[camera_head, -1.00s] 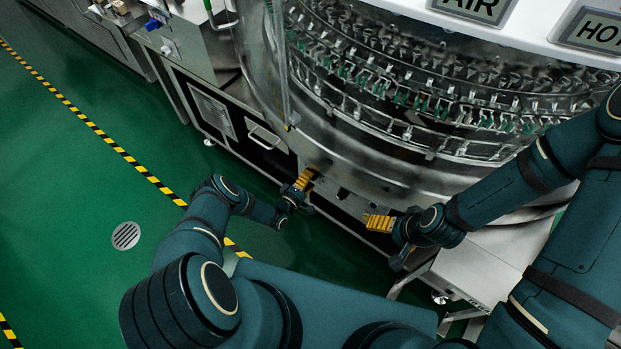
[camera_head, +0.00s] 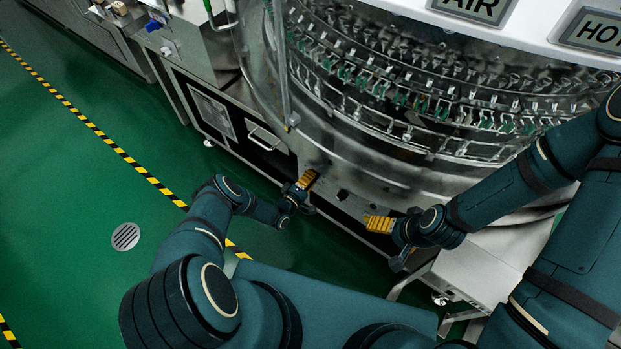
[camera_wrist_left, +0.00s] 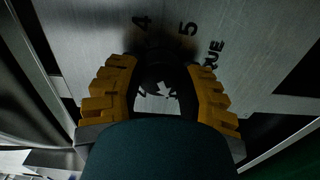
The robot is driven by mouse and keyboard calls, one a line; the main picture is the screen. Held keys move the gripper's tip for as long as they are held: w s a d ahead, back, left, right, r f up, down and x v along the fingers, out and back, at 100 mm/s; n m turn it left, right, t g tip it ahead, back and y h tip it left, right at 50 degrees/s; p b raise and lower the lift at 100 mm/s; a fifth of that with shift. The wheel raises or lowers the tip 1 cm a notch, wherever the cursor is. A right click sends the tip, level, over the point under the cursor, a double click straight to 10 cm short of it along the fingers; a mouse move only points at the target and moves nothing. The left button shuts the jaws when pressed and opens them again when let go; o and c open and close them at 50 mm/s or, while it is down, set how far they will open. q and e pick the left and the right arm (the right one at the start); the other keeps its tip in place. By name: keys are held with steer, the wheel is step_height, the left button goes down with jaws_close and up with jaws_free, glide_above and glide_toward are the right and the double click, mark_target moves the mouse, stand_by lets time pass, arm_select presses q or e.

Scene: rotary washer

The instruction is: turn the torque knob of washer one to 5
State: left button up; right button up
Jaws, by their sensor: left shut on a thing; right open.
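The torque knob (camera_wrist_left: 163,82) is a dark round knob on a brushed metal panel (camera_wrist_left: 250,45) in the left wrist view. The numbers 4 and 5 and part of a word ending in "QUE" are printed around it. In the head view my left gripper (camera_head: 307,179) is at the washer's (camera_head: 350,150) lower wall and hides the knob. My right gripper (camera_head: 378,223) is open and empty, in front of the washer's lower edge.
A grey metal box (camera_head: 478,265) on legs stands at the lower right, under my right arm. A cabinet with a handle (camera_head: 263,137) is left of the grippers. Green floor (camera_head: 70,190) with a striped yellow and black line is free at the left.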

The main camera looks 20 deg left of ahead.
arm_select(q)
steer(key=m, duration=2.3)
steer(key=shift+m, duration=0.4)
steer(key=m, duration=1.1)
steer(key=shift+m, duration=0.3)
steer(key=m, duration=0.6)
steer(key=shift+r, duration=0.1)
steer(key=m, duration=0.6)
steer(key=shift+w, duration=0.1)
